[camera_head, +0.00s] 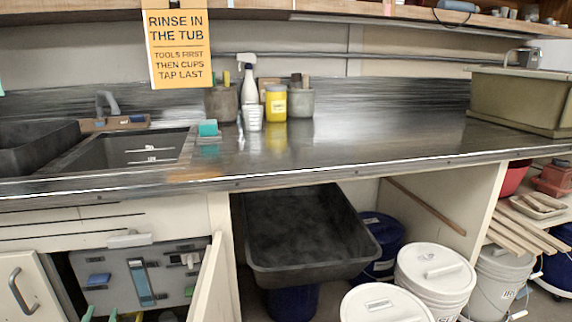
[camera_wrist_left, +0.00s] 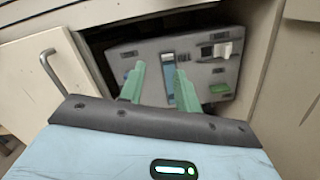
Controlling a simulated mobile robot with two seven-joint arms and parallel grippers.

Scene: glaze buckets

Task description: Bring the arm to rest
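My left gripper shows at the bottom left of the head view (camera_head: 113,315), where only its green fingertips are in sight. In the left wrist view its two green fingers (camera_wrist_left: 160,69) stand apart with nothing between them. Beyond them is a grey panel (camera_wrist_left: 207,72) inside the cupboard under the sink, with a blue upright strip and a green block on it. I cannot tell the exact gap to the panel. The same panel (camera_head: 118,270) shows in the head view. My right gripper is in neither view.
The cupboard door (camera_head: 211,284) stands open right of the panel. A black tub (camera_head: 305,235) sits under the counter (camera_head: 380,150) near white lidded buckets (camera_head: 436,268). A cupboard handle (camera_wrist_left: 50,70) sticks out at left. The counter's front middle is clear.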

